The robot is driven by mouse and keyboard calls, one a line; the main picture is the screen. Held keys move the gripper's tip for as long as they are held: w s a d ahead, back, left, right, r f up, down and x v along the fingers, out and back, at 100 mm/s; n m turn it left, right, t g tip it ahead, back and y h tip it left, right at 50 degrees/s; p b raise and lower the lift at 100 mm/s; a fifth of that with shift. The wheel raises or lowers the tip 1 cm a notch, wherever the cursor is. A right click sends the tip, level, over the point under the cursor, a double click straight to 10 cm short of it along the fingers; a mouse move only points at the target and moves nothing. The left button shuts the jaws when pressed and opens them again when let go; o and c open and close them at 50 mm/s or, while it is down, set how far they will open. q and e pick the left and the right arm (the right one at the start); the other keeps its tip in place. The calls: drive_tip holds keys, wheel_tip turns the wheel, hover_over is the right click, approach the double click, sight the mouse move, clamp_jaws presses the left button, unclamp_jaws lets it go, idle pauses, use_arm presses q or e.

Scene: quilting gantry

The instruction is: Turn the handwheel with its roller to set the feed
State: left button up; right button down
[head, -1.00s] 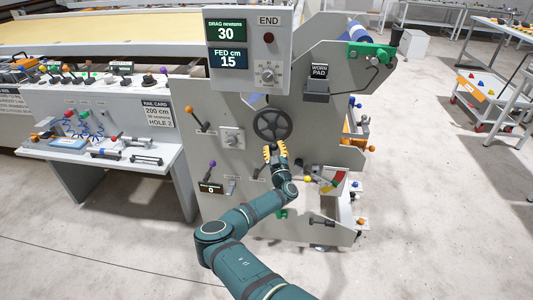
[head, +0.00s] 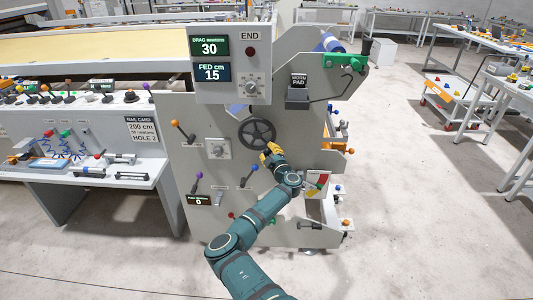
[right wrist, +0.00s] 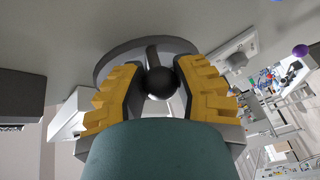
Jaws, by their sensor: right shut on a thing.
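The dark spoked handwheel (head: 257,134) is on the grey end panel of the gantry, below the display box. My right gripper (head: 272,153) is at the wheel's lower right edge. In the right wrist view my right gripper (right wrist: 161,95) has its yellow fingers closed around a black ball knob (right wrist: 161,82). The knob stands on a short stem in front of a dark round disc (right wrist: 118,62), which looks like the wheel seen at a slant. The FED display (head: 216,72) reads 15 cm and the DRAG display (head: 209,47) reads 30. My left gripper is out of view.
An orange-knobbed lever (head: 183,132), a dial plate (head: 217,148) and a purple-knobbed lever (head: 197,182) are left of the wheel. A worn-pad holder (head: 298,95) and green clamp (head: 345,62) are upper right. Open floor (head: 420,190) lies to the right.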

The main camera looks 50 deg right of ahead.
drive_tip(key=shift+r, duration=0.1)
idle(0.3)
drive_tip(key=c, duration=0.6)
unclamp_jaws()
drive_tip(key=shift+d, duration=0.1)
drive_tip(key=shift+c, duration=0.2)
drive_tip(key=v, duration=1.2)
drive_tip(key=shift+s, duration=0.1)
